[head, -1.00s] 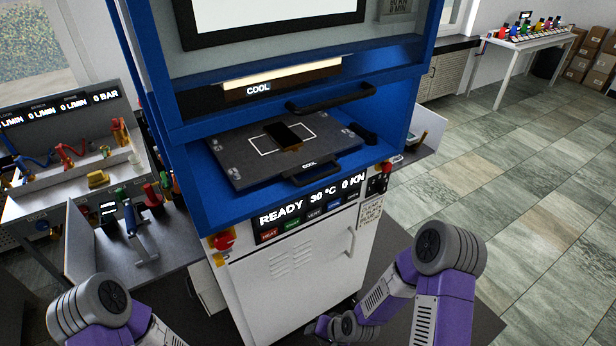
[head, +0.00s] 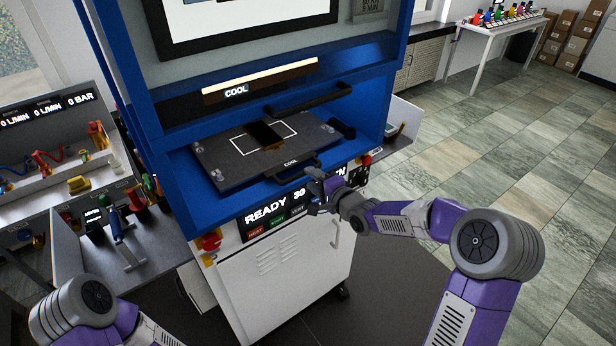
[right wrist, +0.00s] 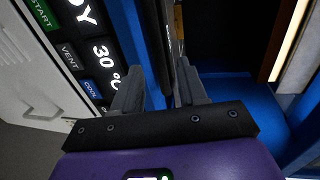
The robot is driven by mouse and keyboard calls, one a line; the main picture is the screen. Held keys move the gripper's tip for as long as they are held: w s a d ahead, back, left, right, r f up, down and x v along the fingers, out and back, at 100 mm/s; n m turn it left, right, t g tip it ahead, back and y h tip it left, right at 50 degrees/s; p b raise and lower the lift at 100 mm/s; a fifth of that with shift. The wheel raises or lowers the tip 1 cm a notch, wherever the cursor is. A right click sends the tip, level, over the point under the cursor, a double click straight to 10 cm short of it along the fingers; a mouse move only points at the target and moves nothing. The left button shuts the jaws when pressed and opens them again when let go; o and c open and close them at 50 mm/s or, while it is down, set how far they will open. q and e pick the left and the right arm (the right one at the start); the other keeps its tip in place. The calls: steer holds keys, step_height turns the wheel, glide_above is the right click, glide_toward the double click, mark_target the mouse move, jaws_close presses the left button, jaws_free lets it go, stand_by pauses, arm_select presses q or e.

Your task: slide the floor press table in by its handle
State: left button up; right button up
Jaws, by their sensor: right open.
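The floor press table (head: 225,161) is a dark grey plate with a white outline, lying in the lower blue opening of the press. Its black handle (head: 296,173) sticks out at the front edge, beside the "COOL" label. My right gripper (head: 318,182) is just in front of and to the right of this handle, above the READY panel. In the right wrist view its two grey fingers (right wrist: 160,72) are spread apart, with a dark bar, seemingly the handle, running between or just beyond them; contact cannot be told. My left gripper is out of view.
A second black handle (head: 312,99) sits above the table on an upper plate. A small dark piece (head: 262,134) lies on the table. Blue press walls frame the opening. A red stop button (head: 209,242) is at the lower left. A bench (head: 60,200) stands left.

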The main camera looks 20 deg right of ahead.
steer(key=shift+x, duration=1.45)
jaws_close()
